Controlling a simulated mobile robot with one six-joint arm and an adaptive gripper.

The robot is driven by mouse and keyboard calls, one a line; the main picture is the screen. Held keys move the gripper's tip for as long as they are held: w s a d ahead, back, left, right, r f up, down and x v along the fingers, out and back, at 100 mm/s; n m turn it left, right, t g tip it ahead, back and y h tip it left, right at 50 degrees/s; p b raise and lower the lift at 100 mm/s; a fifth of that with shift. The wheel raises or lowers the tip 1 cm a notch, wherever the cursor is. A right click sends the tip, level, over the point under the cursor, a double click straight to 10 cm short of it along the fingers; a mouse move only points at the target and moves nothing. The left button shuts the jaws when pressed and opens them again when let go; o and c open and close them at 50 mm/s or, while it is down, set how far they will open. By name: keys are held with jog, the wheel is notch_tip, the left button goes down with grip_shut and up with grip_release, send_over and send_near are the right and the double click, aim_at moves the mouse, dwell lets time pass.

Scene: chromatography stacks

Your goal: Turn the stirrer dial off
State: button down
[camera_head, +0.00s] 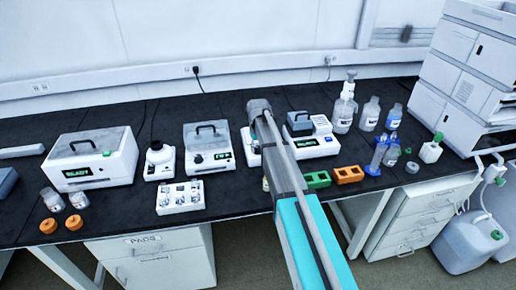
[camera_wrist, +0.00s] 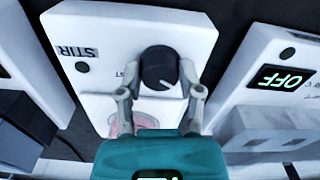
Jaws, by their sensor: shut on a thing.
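The stirrer (camera_wrist: 182,30) is a white box marked STIR, seen upside down in the wrist view. Its black round dial (camera_wrist: 158,66) has a pale pointer line. My gripper (camera_wrist: 156,80) has its two grey fingers on either side of the dial, shut on it. In the head view my arm hides most of the stirrer (camera_head: 249,142), and my gripper cannot be made out there. A clear vessel with pink contents (camera_wrist: 145,120) shows on the stirrer, partly behind my gripper's teal body.
A device (camera_wrist: 262,70) with a green OFF display stands beside the stirrer. Green (camera_head: 317,179) and orange (camera_head: 349,174) blocks lie right of my arm, with bottles (camera_head: 345,108) behind. A white tray of vials (camera_head: 180,197) is at left. Bare black bench shows along the front.

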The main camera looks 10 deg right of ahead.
aim_at(258, 148)
jog(key=shift+n, duration=0.3)
jog(key=shift+c, duration=1.3)
grip_release()
jog(key=shift+m, duration=0.4)
jog(key=m, duration=1.1)
notch_tip(258, 148, up, 14)
jog(key=p, duration=1.4)
jog(key=s+f+n+b, duration=0.3)
jog(key=s+n, duration=0.1)
jog(key=s, duration=1)
jog(key=s+a+f+n+b, duration=0.1)
jog(key=s+f+n+b, duration=0.2)
jog(key=s, duration=1.2)
jog(key=shift+a+n, duration=0.15)
jog(key=shift+n, duration=1.05)
